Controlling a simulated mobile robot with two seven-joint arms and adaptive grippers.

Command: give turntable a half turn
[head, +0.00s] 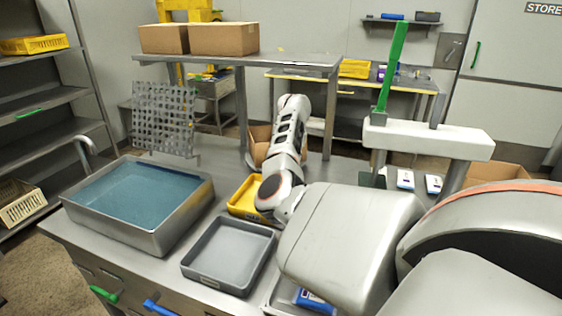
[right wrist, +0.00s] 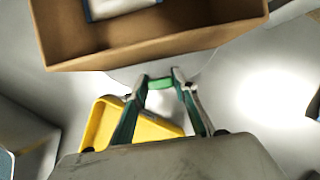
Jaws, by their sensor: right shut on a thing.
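In the right wrist view, my right gripper (right wrist: 160,82) is shut on a small green grip (right wrist: 160,84). The grip sits at the near rim of a pale grey round turntable (right wrist: 200,64), of which only a near strip shows. An open cardboard box (right wrist: 150,48) stands on the turntable and covers most of it. A white item with a dark blue edge (right wrist: 115,7) lies inside the box. In the head view, my right arm hides the turntable and its own gripper; part of the box (head: 258,140) shows behind the arm. My left gripper is not in view.
A yellow tray (right wrist: 100,118) lies just left of my right gripper. In the head view, a water-filled metal basin (head: 150,238) and an empty grey tray (head: 200,270) stand on the bench. A raised shelf (head: 290,60) with two closed cartons spans the bench behind.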

